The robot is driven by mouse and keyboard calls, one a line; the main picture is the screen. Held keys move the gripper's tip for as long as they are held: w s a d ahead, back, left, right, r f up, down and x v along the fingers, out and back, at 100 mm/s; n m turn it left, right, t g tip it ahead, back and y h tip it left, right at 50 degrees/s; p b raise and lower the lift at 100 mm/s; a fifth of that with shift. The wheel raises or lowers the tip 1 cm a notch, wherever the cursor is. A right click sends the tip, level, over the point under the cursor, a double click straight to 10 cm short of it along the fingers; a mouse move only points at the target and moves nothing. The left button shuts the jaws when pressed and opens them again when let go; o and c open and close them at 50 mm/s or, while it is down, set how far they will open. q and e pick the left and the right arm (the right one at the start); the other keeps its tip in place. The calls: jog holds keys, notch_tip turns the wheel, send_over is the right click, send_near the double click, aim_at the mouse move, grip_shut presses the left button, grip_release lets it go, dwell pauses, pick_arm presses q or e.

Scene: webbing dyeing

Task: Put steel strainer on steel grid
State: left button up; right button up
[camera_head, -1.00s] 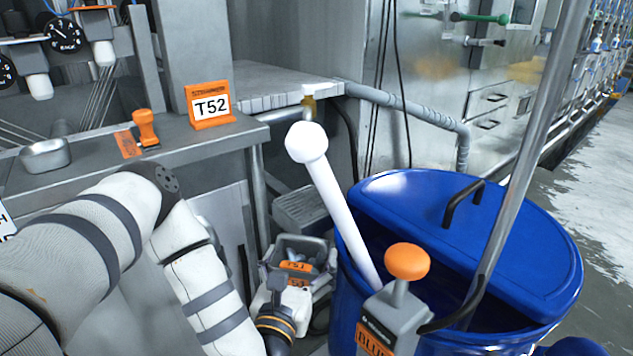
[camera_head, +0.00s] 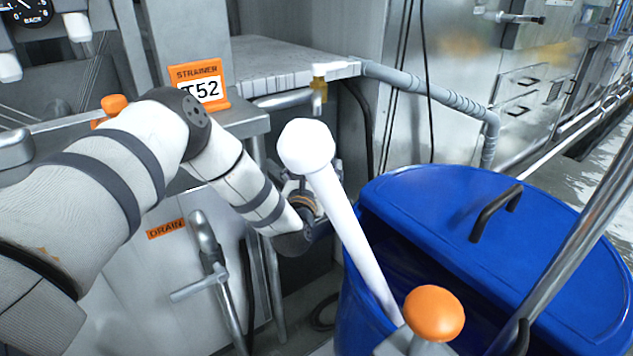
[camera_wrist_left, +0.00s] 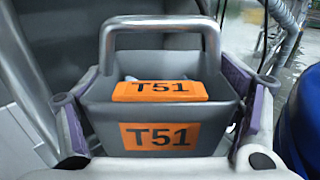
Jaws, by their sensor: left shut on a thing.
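In the left wrist view, the steel strainer (camera_wrist_left: 108,112) is a grey box with a raised bar handle and orange T51 labels. My left gripper (camera_wrist_left: 165,97) is shut on it, with a purple-padded finger at each side. In the head view, my left gripper (camera_head: 303,200) is low beside the counter, partly behind a white pole, and the strainer there is mostly hidden. A steel top with a ribbed front edge (camera_head: 290,68) is at the back; I cannot tell if it is the steel grid. My right gripper is not in view.
A blue barrel (camera_head: 440,215) with a half-open lid stands at the right. An orange T52 strainer sign (camera_head: 200,85) stands on the counter. A drain pipe (camera_head: 205,250) is below.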

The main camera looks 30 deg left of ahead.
pick_arm(q)
jog(key=shift+w+a+f, duration=0.1)
jog(key=shift+w+f, duration=0.1)
jog(key=shift+f, duration=0.15)
notch_tip(320, 180, down, 3)
jog(key=shift+r, duration=0.25)
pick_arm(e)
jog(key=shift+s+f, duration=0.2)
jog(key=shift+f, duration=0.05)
pick_arm(q)
jog(key=shift+f, duration=0.25)
jog(key=o, duration=1.3)
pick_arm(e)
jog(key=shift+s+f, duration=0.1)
